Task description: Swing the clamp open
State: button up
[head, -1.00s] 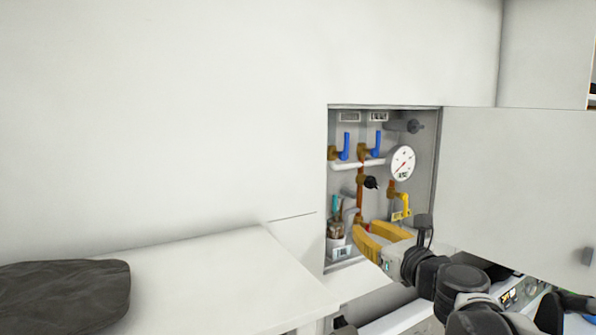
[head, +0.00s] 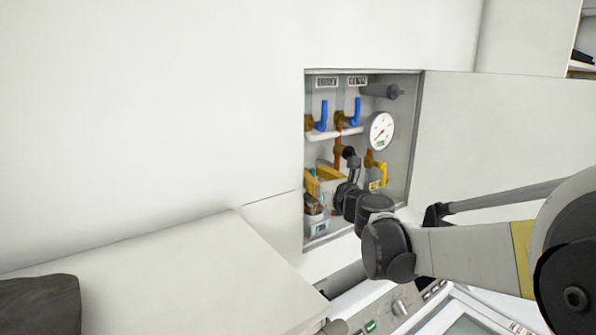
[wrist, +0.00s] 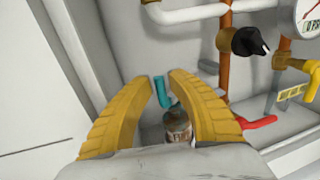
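My gripper (wrist: 163,80) has two yellow fingers, apart with a narrow gap at the tips, and nothing is visibly gripped. In the head view it (head: 314,178) reaches into the lower left of an open wall cabinet. A teal lever (wrist: 162,92), possibly the clamp's handle, shows between the fingertips in the wrist view; I cannot tell whether they touch it. Below it, between the fingers, is a jar-like part with a label (wrist: 178,128). In the head view this part (head: 314,207) is partly hidden. I cannot make out a clamp clearly.
The cabinet holds blue levers (head: 323,116), a gauge (head: 381,131), a black knob (wrist: 248,42), a yellow handle (wrist: 305,67) and a red lever (wrist: 258,123) right of my gripper. The cabinet door (head: 480,125) stands open. A white counter (head: 180,280) is at the lower left.

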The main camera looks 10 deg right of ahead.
jog(key=shift+w+a+f, duration=0.1)
jog(key=shift+w, duration=0.3)
jog(key=shift+s, duration=0.1)
grip_shut()
